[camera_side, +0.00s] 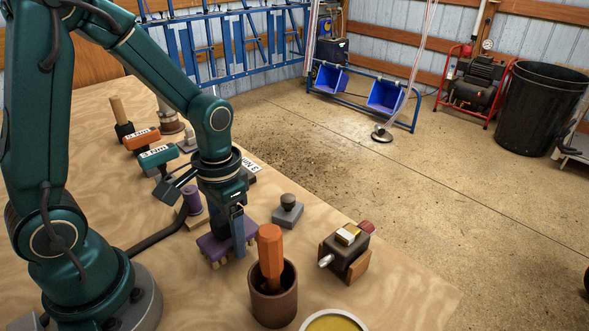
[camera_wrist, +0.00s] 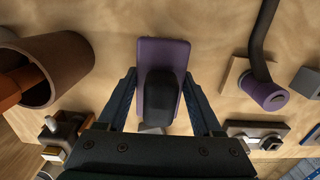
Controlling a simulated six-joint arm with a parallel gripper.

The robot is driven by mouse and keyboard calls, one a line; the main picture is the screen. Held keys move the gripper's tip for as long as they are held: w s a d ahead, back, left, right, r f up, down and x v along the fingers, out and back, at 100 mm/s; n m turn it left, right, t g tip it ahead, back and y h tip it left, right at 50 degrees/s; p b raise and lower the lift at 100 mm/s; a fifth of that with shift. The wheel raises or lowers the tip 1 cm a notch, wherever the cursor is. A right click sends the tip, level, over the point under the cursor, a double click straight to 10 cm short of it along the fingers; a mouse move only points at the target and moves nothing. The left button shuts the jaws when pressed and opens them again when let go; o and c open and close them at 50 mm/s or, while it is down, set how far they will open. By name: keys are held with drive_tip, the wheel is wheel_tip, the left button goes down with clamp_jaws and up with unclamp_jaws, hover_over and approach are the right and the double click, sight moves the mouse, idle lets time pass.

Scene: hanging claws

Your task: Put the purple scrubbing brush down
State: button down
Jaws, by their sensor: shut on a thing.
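The purple scrubbing brush (camera_side: 212,249) is a flat purple block with pale bristles underneath. It sits level, bristles down, at or just above the wooden table (camera_side: 410,290); I cannot tell whether the bristles touch. In the wrist view the brush (camera_wrist: 157,52) shows from above with a dark rounded handle on top. My gripper (camera_side: 237,240) points down and is shut on the brush, with one finger at each side of it in the wrist view (camera_wrist: 161,100). In the side view the gripper hides part of the brush.
A brown cup (camera_side: 273,306) with an orange handle (camera_side: 270,250) stands close in front. A dark boxy device (camera_side: 346,252) and a grey knobbed block (camera_side: 287,212) are to the right. Bare table lies at front right.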

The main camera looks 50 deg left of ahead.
sight(224, 217)
drive_tip(key=shift+f, duration=0.95)
drive_tip(key=shift+f, duration=0.15)
drive_tip(key=shift+c, duration=0.2)
unclamp_jaws()
drive_tip(key=r, duration=1.2)
drive_tip(key=shift+w+r, duration=0.1)
drive_tip(key=shift+w, duration=0.15)
drive_tip(key=shift+s+d+r+t, duration=0.1)
drive_tip(key=shift+s+r+t, duration=0.25)
drive_tip(key=shift+r, duration=0.15)
drive_tip(key=shift+s+d+r+t, duration=0.3)
drive_tip(key=shift+s+r+t, duration=0.1)
drive_tip(key=shift+s+t, duration=0.45)
drive_tip(key=shift+s+d+r+t, duration=0.35)
drive_tip(key=shift+s+t, duration=0.25)
drive_tip(key=shift+t, duration=0.3)
drive_tip(key=shift+s+d+r+t, duration=0.3)
drive_tip(key=shift+s+r+t, duration=0.1)
drive_tip(key=shift+s+t, duration=0.45)
